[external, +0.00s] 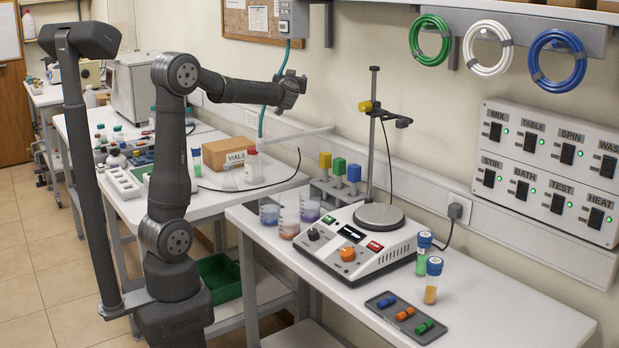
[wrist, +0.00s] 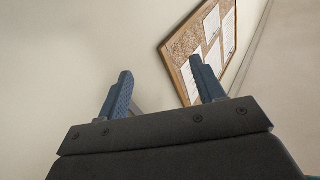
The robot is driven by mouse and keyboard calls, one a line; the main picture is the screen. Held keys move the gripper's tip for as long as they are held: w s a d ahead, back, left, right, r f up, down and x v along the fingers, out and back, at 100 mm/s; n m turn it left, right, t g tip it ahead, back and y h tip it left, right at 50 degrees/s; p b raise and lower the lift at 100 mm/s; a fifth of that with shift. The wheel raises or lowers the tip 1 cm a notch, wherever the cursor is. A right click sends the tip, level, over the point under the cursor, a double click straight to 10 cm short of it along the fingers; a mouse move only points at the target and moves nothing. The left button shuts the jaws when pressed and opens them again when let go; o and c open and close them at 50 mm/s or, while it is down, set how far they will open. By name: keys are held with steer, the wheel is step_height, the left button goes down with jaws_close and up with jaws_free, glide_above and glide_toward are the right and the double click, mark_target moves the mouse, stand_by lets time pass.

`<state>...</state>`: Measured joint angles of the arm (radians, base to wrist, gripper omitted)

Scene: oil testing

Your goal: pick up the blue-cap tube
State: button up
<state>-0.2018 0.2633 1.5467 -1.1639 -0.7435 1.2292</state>
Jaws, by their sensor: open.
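Two blue-capped tubes stand upright near the right side of the near bench: one with green contents (external: 424,256) beside the white hotplate unit, and one with orange contents (external: 432,285) just in front of it. A further small tube with green contents and a bluish cap (external: 196,163) stands on the far bench. My gripper (external: 299,82) is raised high near the wall, well to the left of and above the near-bench tubes. In the wrist view my gripper (wrist: 161,66) has its two blue fingers wide apart with nothing between them. No tube shows in the wrist view.
The hotplate unit (external: 345,245) with its tall stand (external: 372,140) and a rack of colored-cap items (external: 338,190) fill the middle of the near bench. Beakers (external: 289,223) stand left. A dark tray (external: 405,316) lies in front. The bench's right end is clear.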

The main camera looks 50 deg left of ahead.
steer(key=s+a+f+n+g+y, duration=0.1)
steer(key=s+a+f+n+g, duration=0.1)
steer(key=a, duration=0.5)
steer(key=s+a+f+n+g+y, duration=0.1)
steer(key=s+a+f+n+g, duration=0.15)
steer(key=a, duration=0.35)
steer(key=n+g+h, duration=0.2)
steer(key=n+g, duration=0.5)
steer(key=g, duration=0.3)
glide_above(198, 148)
steer(key=d, duration=0.2)
step_height(198, 148, down, 18)
steer(key=shift+g, duration=0.25)
step_height(198, 148, down, 7)
steer(key=shift+f, duration=0.1)
steer(key=x, duration=0.5)
steer(key=shift+f, duration=0.1)
steer(key=c, duration=1.1)
